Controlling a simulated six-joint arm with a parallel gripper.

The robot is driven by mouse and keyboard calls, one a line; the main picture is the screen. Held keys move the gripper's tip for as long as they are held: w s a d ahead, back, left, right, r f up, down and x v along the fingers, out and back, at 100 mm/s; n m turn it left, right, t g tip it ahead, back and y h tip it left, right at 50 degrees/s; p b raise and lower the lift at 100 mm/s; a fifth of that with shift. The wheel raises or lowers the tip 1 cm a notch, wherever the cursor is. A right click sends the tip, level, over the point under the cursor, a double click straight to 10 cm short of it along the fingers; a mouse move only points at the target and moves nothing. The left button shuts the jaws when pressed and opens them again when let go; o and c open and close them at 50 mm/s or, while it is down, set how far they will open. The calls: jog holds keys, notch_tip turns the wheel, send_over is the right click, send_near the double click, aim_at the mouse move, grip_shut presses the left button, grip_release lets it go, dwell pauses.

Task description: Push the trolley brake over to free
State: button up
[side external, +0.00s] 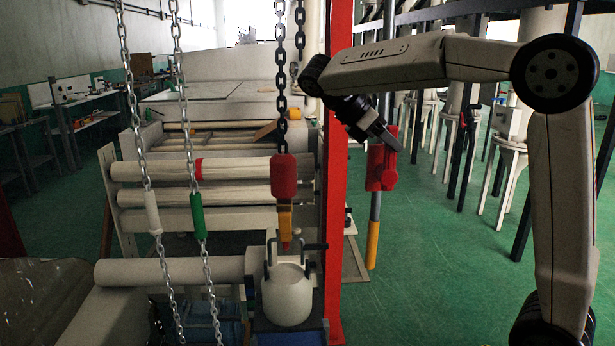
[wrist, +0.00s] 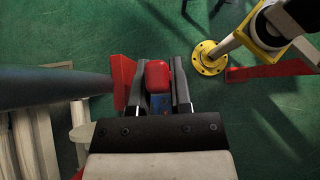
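A red housing (side external: 381,168) sits on an upright grey post with a yellow lower part (side external: 372,245), right of the red column. No label shows, so I cannot tell for sure which part is the trolley brake. My gripper (side external: 391,141) is at the top of this housing, tilted down to the right. In the wrist view, the two dark fingers of my gripper (wrist: 161,80) stand apart on either side of a red rounded knob (wrist: 157,73). A blue part (wrist: 160,103) shows below the knob. I cannot tell whether the fingers touch the knob. A red plate (wrist: 122,78) stands just left of the fingers.
A red column (side external: 338,150) stands left of the gripper. Chains hang at the left, one with a red and yellow block (side external: 284,178). A yellow flange (wrist: 208,57) is on the green floor. Open floor lies right of the post.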

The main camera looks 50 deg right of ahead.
jog(key=o, duration=0.4)
jog(key=shift+c, duration=0.2)
jog(key=shift+s+d, duration=0.1)
